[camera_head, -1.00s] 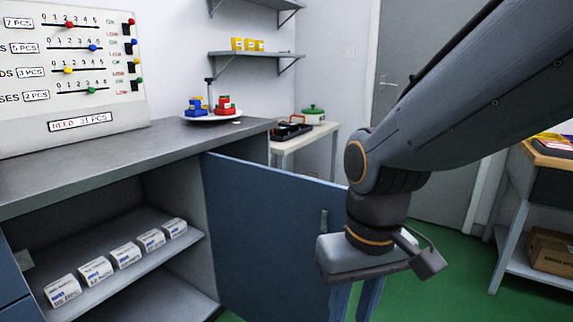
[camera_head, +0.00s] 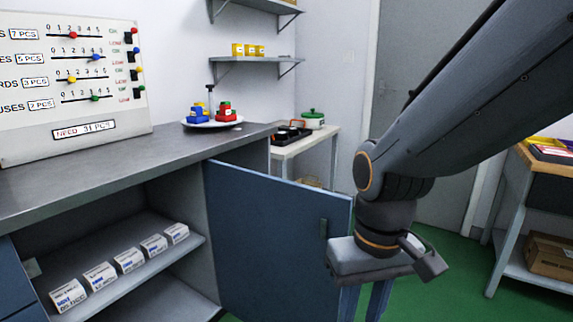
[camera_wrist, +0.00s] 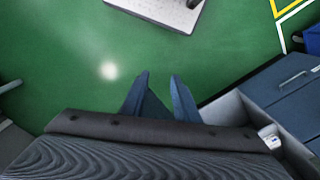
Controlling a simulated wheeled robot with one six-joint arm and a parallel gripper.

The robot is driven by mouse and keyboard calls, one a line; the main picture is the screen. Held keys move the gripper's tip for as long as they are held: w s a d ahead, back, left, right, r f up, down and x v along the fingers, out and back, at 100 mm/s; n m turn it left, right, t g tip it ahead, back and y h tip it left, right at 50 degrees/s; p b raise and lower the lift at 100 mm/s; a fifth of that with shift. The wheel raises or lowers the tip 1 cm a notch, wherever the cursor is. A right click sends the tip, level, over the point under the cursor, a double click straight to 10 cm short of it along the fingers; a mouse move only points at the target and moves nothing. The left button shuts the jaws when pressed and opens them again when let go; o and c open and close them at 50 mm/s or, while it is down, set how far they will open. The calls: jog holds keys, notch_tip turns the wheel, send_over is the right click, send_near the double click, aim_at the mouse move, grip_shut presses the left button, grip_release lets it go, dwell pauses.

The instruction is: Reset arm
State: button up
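My gripper (camera_head: 363,302) hangs at the right of the head view, pointing down in front of the open blue cabinet door (camera_head: 270,240). Its two blue fingers run out of the bottom of that view. In the wrist view my gripper (camera_wrist: 160,84) shows its fingers apart, with only green floor between the tips. It holds nothing.
The cabinet shelf (camera_head: 200,243) holds several small white boxes (camera_head: 130,259). A plate (camera_head: 212,124) with coloured pieces sits on the grey counter (camera_head: 120,150). A side table (camera_head: 290,148) stands behind the door. A wooden-topped bench (camera_head: 545,158) is at right. Green floor lies free below.

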jog(key=d+r+m+p, duration=0.2)
jog(key=d+r+p, duration=0.5)
jog(key=p, duration=0.6)
jog(key=shift+s+d+r+p, duration=0.25)
jog(key=shift+s+r+p, duration=0.1)
jog(key=shift+r, duration=0.35)
jog(key=shift+d+m, duration=0.1)
jog(key=shift+m, duration=0.2)
